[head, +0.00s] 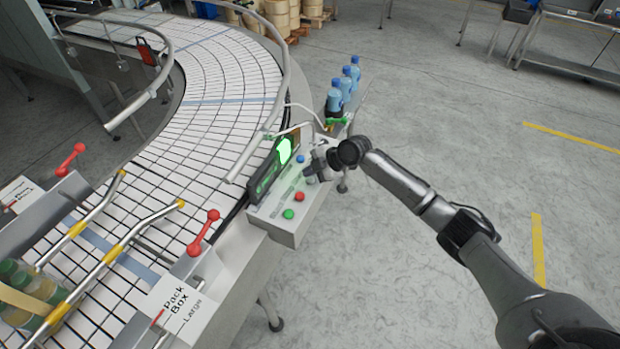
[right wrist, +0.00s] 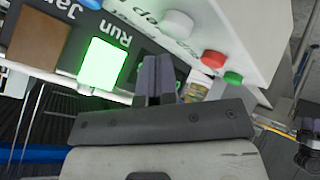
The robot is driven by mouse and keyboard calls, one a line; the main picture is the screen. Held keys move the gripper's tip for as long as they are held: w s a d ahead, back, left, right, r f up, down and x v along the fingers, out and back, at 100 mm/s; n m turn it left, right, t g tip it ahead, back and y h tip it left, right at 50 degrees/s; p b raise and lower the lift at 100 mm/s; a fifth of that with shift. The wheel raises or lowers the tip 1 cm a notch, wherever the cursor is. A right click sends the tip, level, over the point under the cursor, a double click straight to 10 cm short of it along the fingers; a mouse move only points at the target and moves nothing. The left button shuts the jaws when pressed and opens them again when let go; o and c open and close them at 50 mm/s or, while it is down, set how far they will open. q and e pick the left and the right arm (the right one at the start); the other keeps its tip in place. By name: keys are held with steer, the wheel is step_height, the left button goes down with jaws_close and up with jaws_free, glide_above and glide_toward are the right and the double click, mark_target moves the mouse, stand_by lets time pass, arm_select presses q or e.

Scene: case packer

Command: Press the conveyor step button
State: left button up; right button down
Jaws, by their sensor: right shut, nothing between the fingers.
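The control box (head: 272,222) beside the conveyor carries a blue button (head: 300,159), a red button (head: 299,196) and a green button (head: 288,214). In the right wrist view a white button (right wrist: 177,24) sits between the blue button (right wrist: 90,3) and the red one (right wrist: 213,60), beside a partly legible label. I cannot tell for sure which is the step button. My right gripper (head: 314,166) is shut and empty over the box near the blue button. Its fingers (right wrist: 158,78) appear apart from the buttons, in front of the indicator panel. My left gripper is out of view.
The indicator panel (head: 270,171) glows green; its lit square (right wrist: 103,64) lies by the word Run. The curved conveyor (head: 200,110) and its rail lie left. Several blue bottles (head: 346,84) stand behind the box. A red-knobbed lever (head: 204,232) is at front.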

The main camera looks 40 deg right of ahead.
mark_target(311, 180)
steer(key=shift+r, duration=0.15)
steer(key=shift+r+p, duration=1.25)
steer(key=shift+r, duration=0.5)
steer(key=shift+r+p, duration=0.35)
steer(key=shift+r, duration=0.3)
steer(key=shift+f, duration=0.1)
